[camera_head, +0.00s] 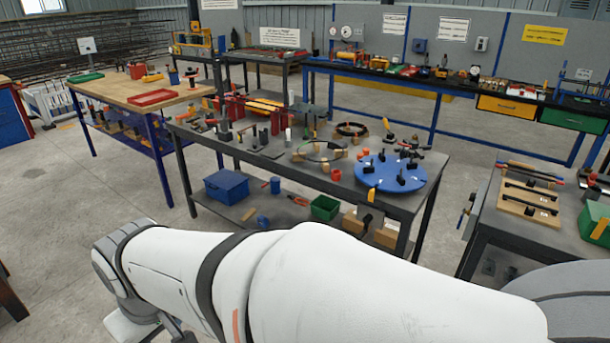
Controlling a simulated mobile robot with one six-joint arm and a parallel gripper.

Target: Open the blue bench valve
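I cannot make out for certain which thing is the blue bench valve. A large round blue disc (383,184) with several black upright knobs or clamps lies flat on the right part of the dark middle bench (322,181). Smaller blue things show too: a cylinder (173,77) on the wooden table and small blue pieces (275,186) on the middle bench's lower shelf. They are too small to identify. My white arm crosses the bottom of the picture, well in front of the benches.
A wooden-topped table (130,91) stands at left and a long dark bench (450,84) at back. A dark bench with wooden racks (528,200) is at right. A blue box (226,186) and green bin (324,208) sit on the lower shelf. Concrete floor (60,200) is clear at left.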

